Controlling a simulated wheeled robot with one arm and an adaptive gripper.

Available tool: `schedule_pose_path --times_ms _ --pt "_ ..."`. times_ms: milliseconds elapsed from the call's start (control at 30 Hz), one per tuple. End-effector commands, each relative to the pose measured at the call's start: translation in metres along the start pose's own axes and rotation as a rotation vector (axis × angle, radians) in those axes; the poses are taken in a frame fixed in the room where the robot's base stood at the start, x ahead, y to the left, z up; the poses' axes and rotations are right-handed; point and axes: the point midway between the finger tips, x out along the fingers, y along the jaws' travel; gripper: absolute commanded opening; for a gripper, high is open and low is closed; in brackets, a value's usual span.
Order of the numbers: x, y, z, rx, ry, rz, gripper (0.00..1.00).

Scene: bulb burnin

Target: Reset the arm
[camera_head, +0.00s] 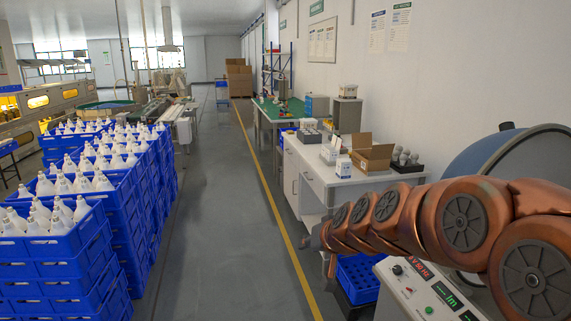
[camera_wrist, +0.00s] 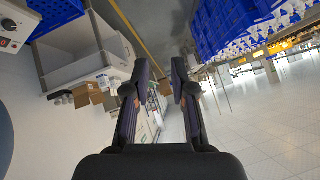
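My copper-coloured arm (camera_head: 440,218) reaches in from the right of the head view, stretched out leftward above the control panel and in front of the white bench. Its far end, with my gripper (camera_head: 318,242), is over the floor near the yellow line; the fingers are too small to tell there. In the wrist view my gripper (camera_wrist: 160,78) shows two dark fingers standing apart with nothing between them. The wrist picture is upside down, with the floor at the top and the ceiling below.
Stacks of blue crates (camera_head: 60,247) with white bulbs fill the left. A white bench (camera_head: 312,178) with an open carton (camera_head: 372,157) stands at the right. A control panel (camera_head: 425,290) and a big round drum (camera_head: 515,155) are close to my arm. The grey aisle (camera_head: 215,200) is clear.

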Motion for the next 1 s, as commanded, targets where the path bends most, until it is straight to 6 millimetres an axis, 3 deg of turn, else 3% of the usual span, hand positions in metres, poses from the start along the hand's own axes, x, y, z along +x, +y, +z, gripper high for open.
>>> schedule_pose_path --times_ms 267,600,800,1000 --pt "-0.078 0.007 0.126 -0.044 -0.337 0.032 0.25" --pt "-0.197 0.054 0.275 -0.007 -0.749 0.220 0.25" --pt "-0.248 0.073 0.326 0.037 -0.896 0.319 0.25" --pt "-0.262 0.079 0.338 0.050 -0.931 0.349 0.25"
